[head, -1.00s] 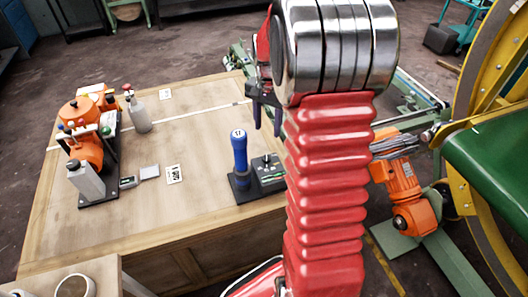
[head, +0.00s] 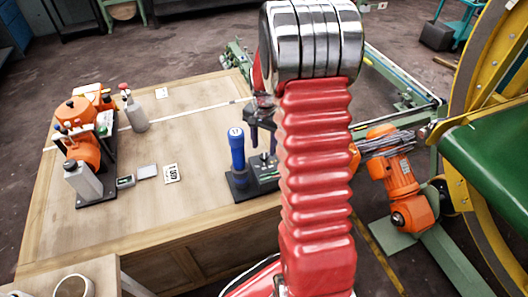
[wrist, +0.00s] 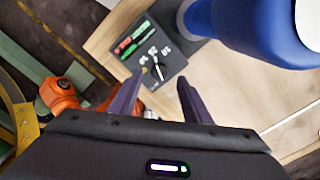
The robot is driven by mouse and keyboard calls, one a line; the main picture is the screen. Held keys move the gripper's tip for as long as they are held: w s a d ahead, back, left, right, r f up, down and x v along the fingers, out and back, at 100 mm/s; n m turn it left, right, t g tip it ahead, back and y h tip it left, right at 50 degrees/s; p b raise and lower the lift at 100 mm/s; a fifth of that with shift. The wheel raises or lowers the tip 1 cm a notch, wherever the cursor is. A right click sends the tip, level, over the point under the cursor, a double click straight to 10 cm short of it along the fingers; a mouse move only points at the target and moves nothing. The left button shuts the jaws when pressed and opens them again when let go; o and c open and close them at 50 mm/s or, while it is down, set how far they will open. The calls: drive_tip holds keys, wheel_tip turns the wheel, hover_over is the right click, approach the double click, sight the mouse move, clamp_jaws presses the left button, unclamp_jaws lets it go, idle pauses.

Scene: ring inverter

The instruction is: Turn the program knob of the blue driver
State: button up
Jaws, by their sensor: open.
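The blue driver (head: 238,155) stands upright in a black holder (head: 240,192) near the right side of the wooden table. Its top end (head: 236,131) carries a small pale mark, too small to read. In the wrist view the blue driver (wrist: 250,28) fills the upper right, with a pale end cut off at the right edge. My gripper (head: 262,143) is just right of the driver's upper part, apart from it in the wrist view. Its two dark purple fingers (wrist: 161,83) are open and empty.
A dark tray with small bits (wrist: 153,58) sits beside the driver's holder. An orange device (head: 82,145), a grey bottle (head: 136,115) and printed cards (head: 171,173) are farther left. An orange motor (head: 393,170) stands right of the table.

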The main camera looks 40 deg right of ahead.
sight(264, 155)
drive_tip(key=shift+f, duration=1.95)
drive_tip(key=c, duration=1)
